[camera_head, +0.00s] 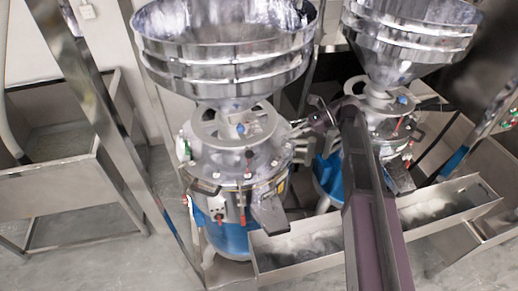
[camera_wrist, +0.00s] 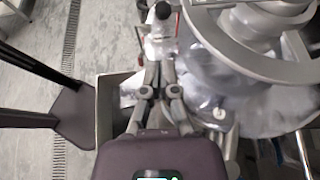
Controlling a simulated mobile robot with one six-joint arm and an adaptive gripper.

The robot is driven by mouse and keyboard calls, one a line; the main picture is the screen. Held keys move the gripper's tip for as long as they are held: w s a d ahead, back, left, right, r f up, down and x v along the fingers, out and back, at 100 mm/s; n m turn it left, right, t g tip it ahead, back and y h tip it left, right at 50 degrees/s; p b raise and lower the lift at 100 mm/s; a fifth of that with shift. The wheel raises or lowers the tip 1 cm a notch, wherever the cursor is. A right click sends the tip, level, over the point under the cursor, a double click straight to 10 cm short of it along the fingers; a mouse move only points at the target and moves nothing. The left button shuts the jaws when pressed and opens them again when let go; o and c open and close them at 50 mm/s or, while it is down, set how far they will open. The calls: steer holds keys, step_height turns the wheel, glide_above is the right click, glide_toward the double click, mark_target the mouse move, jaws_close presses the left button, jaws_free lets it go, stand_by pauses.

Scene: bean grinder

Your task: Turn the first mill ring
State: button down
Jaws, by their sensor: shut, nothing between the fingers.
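The nearer mill (camera_head: 235,165) is a silver drum on a blue base. A flat metal ring with spokes (camera_head: 207,128) sits on its top, under the hopper. In the wrist view a large grey ring (camera_wrist: 262,70) curves at the right. My gripper (camera_head: 300,128) is at the right side of this mill, near the ring's level. In the wrist view its fingers (camera_wrist: 155,68) are together and empty, left of the ring. A metal part with a black knob (camera_wrist: 162,11) lies just beyond the fingertips. I cannot tell whether they touch it.
A shiny hopper (camera_head: 225,55) stands above the nearer mill. A second mill (camera_head: 385,130) with its own hopper (camera_head: 410,35) is at the right, behind my arm. A long metal trough (camera_head: 300,262) runs in front. Grey floor (camera_head: 110,265) is open at the left.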

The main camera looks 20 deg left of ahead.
steer(key=shift+a+f, duration=0.1)
steer(key=b, duration=0.6)
glide_toward(252, 153)
steer(key=shift+f+x, duration=0.35)
steer(key=shift+x, duration=3.45)
steer(key=shift+w, duration=0.15)
steer(key=shift+s+a+m+t, duration=0.4)
steer(key=shift+s, duration=0.1)
steer(key=shift+w+d+r, duration=0.1)
steer(key=shift+d+r, duration=0.05)
